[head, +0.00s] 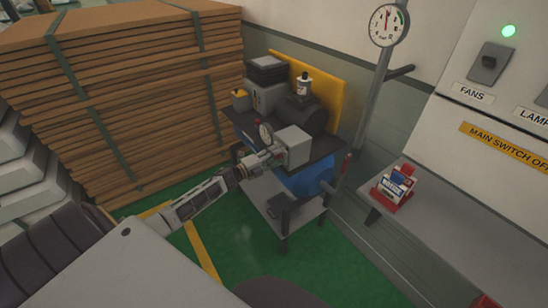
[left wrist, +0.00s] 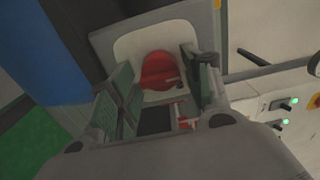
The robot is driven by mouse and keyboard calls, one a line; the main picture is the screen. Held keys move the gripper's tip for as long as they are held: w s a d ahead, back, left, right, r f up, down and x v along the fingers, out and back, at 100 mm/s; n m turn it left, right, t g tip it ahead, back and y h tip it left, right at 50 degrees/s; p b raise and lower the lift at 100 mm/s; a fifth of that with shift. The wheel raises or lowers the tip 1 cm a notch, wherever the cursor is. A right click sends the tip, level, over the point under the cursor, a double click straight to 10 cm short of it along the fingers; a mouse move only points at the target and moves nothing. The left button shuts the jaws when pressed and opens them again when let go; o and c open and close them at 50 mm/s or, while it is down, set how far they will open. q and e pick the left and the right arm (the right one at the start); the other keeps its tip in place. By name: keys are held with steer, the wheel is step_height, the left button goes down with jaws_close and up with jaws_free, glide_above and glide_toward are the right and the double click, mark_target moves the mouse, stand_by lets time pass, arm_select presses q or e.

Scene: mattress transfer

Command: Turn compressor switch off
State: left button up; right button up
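The compressor has a blue tank (head: 308,178) under a black top plate, with a grey switch box (head: 293,146) at its front. My left gripper (head: 268,156) reaches in from the left, close in front of this box. In the left wrist view, a red switch knob (left wrist: 158,70) sits on a white plate (left wrist: 135,45) on the box. The fingers of my left gripper (left wrist: 163,80) are apart, one on each side of the red knob. I cannot tell whether they touch it. My right gripper is not in view.
A tall stack of brown boards (head: 120,90) stands left of the compressor. A grey bench (head: 435,220) with a small red holder (head: 392,190) stands at the right. A pressure gauge (head: 388,24) and a wall panel (head: 500,90) are above it. Green floor (head: 250,240) lies in front.

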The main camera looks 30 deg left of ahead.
arm_select(q)
steer(key=shift+o, duration=0.3)
steer(key=v, duration=1.2)
stand_by(0.8)
stand_by(0.5)
steer(key=shift+a+f+n, duration=0.1)
steer(key=shift+n, duration=0.2)
